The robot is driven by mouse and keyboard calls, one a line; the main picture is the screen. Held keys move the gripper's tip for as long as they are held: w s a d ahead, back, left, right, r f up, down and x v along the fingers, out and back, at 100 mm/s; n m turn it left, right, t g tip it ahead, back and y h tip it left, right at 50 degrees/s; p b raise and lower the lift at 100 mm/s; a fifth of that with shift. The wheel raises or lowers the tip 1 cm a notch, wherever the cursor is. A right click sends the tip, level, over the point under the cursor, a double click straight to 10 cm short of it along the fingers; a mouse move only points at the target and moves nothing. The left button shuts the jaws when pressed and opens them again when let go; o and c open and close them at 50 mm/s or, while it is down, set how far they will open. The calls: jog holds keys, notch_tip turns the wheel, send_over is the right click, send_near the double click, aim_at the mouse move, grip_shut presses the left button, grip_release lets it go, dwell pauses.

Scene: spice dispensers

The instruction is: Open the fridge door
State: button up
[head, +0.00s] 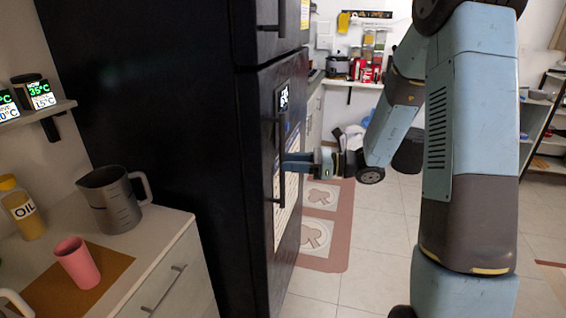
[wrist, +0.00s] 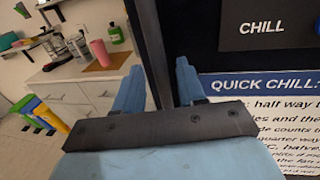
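The fridge (head: 150,110) is tall and black, with an upper door and a lower door that both look closed in the head view. A long vertical black handle (head: 279,135) runs down the lower door. My gripper (head: 288,163) is at this handle, about halfway down it. In the wrist view the handle (wrist: 150,45) passes between the two blue fingers of my gripper (wrist: 158,82). The fingers are apart, with a gap between the handle and the right finger. I cannot tell whether the left finger touches the handle.
A counter (head: 165,245) left of the fridge holds a metal jug (head: 108,200), a pink cup (head: 77,262) and an oil bottle (head: 22,207). A brown mat (head: 338,235) lies on the floor by the fridge front. The tiled floor (head: 385,215) beside the mat is clear.

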jog(key=shift+w+a, duration=0.15)
jog(key=shift+a, duration=0.6)
jog(key=shift+w+a, duration=0.1)
jog(key=shift+a, duration=0.6)
jog(key=shift+c, duration=0.5)
grip_shut()
jog(key=shift+d, duration=0.1)
